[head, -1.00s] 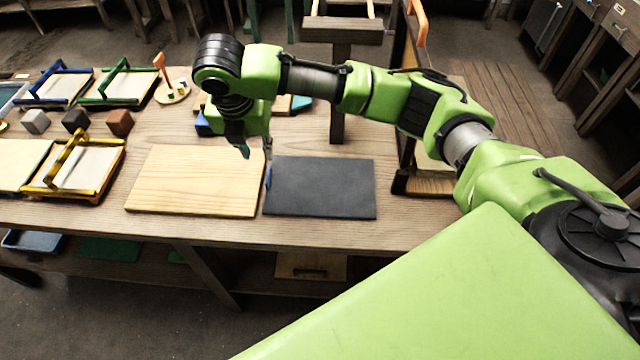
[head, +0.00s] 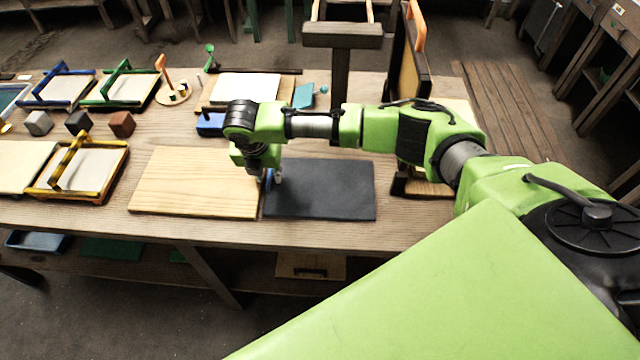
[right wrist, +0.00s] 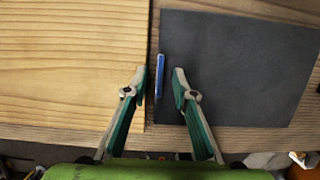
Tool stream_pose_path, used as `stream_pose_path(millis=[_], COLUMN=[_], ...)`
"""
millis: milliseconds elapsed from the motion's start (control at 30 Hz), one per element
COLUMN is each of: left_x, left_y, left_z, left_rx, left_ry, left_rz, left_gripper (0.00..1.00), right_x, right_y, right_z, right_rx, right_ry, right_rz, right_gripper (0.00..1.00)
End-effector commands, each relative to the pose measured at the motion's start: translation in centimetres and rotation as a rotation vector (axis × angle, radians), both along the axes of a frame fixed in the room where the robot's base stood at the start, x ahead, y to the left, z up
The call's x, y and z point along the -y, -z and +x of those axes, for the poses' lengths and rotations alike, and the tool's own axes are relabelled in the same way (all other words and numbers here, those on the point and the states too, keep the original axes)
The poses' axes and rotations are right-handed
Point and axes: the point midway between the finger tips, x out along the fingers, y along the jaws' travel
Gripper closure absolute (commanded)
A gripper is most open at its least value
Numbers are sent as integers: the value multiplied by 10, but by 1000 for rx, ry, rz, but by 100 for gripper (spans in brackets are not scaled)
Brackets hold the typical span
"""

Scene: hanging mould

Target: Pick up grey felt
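The grey felt (head: 330,190) is a dark flat rectangle on the table, right of a pale wooden board (head: 190,182). It also shows at the right in the right wrist view (right wrist: 240,65). A small blue strip (right wrist: 160,76) stands at the felt's left edge. My right gripper (head: 270,178) is low over this edge. In the right wrist view its fingers (right wrist: 158,82) are open, one on each side of the blue strip, with the right finger over the felt. Whether the fingertips touch anything cannot be told. My left gripper is not in view.
Yellow (head: 80,172), green (head: 117,88) and blue (head: 58,88) framed screens stand at the left, with several small blocks near them. A wooden post (head: 340,90) and an upright frame (head: 409,75) stand behind the felt. Bare table lies in front.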

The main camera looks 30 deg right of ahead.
Motion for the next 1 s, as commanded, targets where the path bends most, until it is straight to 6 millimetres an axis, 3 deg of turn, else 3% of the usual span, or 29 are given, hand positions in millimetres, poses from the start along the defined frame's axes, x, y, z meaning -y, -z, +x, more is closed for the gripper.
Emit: stream_pose_path(millis=[267,367,400,800,1000], left_x=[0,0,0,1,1], left_y=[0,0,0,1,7], left_z=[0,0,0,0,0], left_rx=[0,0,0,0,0], left_ry=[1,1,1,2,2], left_rz=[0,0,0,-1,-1], left_gripper=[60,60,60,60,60], right_x=[1,1,1,1,1], right_y=[5,5,4,3,-12], right_z=[1,1,1,2,2], right_rx=[1,1,1,2,4], right_ry=[-1,-1,-1,0,-1], right_rz=[0,0,0,0,1], right_gripper=[75,98,100,100,100])
